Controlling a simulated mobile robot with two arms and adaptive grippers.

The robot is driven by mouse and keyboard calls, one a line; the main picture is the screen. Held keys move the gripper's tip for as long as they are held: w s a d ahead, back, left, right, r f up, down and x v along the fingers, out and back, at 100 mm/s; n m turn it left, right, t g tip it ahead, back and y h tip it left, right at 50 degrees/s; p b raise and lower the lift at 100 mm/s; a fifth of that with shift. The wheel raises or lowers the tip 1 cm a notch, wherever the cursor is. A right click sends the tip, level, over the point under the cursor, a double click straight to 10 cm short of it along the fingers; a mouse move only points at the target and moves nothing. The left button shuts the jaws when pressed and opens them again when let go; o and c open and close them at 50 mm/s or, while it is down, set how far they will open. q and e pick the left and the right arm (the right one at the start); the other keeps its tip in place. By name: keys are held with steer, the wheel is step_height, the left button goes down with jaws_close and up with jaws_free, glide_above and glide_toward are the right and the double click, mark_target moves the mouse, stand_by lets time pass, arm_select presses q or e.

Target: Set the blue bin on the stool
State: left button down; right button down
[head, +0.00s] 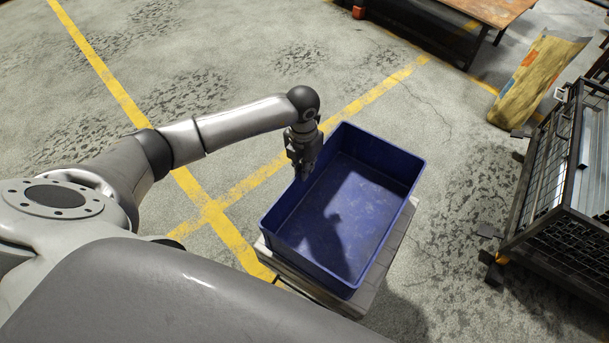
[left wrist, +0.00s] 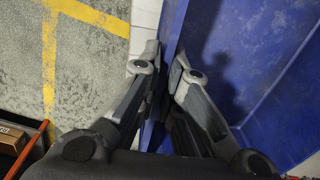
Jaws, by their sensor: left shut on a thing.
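The blue bin (head: 355,190) is upright and empty over the stool (head: 388,258), whose pale slatted top shows along the bin's right side and near left corner. I cannot tell whether the bin's base touches the stool top. My left gripper (head: 303,172) is at the bin's left wall, shut on its rim. In the left wrist view the fingers (left wrist: 165,80) straddle the wall of the bin (left wrist: 275,105), and a strip of the pale stool top (left wrist: 146,18) shows beside it. My right gripper is in neither view.
A dark wire-mesh cage (head: 570,170) stands at the right. A yellowish sack (head: 535,75) is behind it, and a wooden-topped table (head: 485,10) stands at the top. The concrete floor left of the bin is clear, with yellow lines.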

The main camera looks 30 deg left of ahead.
arm_select(q)
step_height(320, 180, down, 3)
steer(key=shift+b, duration=0.8)
steer(key=shift+f, duration=0.1)
steer(key=c, duration=2)
jaws_free()
steer(key=shift+f, duration=0.1)
steer(key=o, duration=0.4)
